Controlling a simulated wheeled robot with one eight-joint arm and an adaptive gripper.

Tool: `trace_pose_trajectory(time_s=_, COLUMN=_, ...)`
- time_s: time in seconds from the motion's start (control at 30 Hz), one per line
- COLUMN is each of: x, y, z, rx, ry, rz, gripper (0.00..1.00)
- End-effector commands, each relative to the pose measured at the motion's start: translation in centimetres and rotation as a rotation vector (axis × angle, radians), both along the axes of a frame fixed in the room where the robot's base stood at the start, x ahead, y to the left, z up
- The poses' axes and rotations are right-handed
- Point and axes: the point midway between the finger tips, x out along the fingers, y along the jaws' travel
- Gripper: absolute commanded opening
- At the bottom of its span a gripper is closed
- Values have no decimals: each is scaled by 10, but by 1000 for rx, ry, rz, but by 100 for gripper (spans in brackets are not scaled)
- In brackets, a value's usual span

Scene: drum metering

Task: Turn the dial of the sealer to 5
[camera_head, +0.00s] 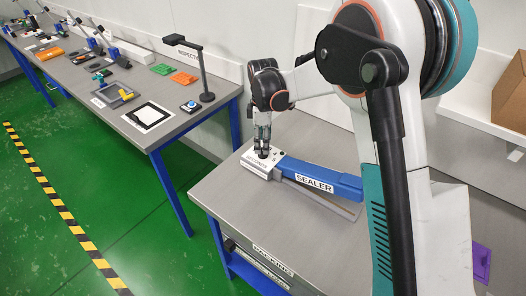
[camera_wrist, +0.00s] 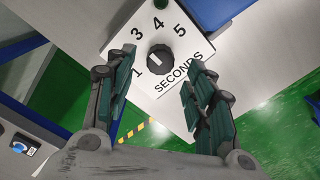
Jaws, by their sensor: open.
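The sealer (camera_head: 318,178) stands on the near grey bench, with a long blue arm and a white control box (camera_head: 262,163) at its left end. In the wrist view its black round dial (camera_wrist: 161,60) sits on the white panel (camera_wrist: 176,85). The figures 1, 3, 4 and 5 show around it, with "SECONDS" below; my left finger covers the panel between 1 and 3. A pale mark on the dial points up-left, between 1 and 3. My gripper (camera_wrist: 160,98) points down over the box, open, its fingers on either side of the dial in that view. Contact cannot be told.
A green round part (camera_wrist: 160,3) shows at the panel's top edge. A second bench (camera_head: 185,120) at the left holds a lamp stand (camera_head: 205,75), green and orange trays and small tools. A cardboard box (camera_head: 510,95) stands at the right. The bench left of the sealer is clear.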

Motion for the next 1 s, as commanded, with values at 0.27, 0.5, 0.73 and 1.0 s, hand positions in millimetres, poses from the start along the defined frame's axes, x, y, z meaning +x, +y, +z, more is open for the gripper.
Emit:
trace_pose_trajectory(time_s=0.27, x=0, y=0, z=-35, rx=0, ry=0, rz=0, gripper=49)
trace_pose_trajectory(time_s=0.5, x=0, y=0, z=-40, rx=0, ry=0, rz=0, gripper=49)
trace_pose_trajectory(time_s=0.73, x=0, y=0, z=-40, rx=0, ry=0, rz=0, gripper=31)
trace_pose_trajectory(time_s=1.0, x=0, y=0, z=-40, rx=0, ry=0, rz=-1, gripper=4)
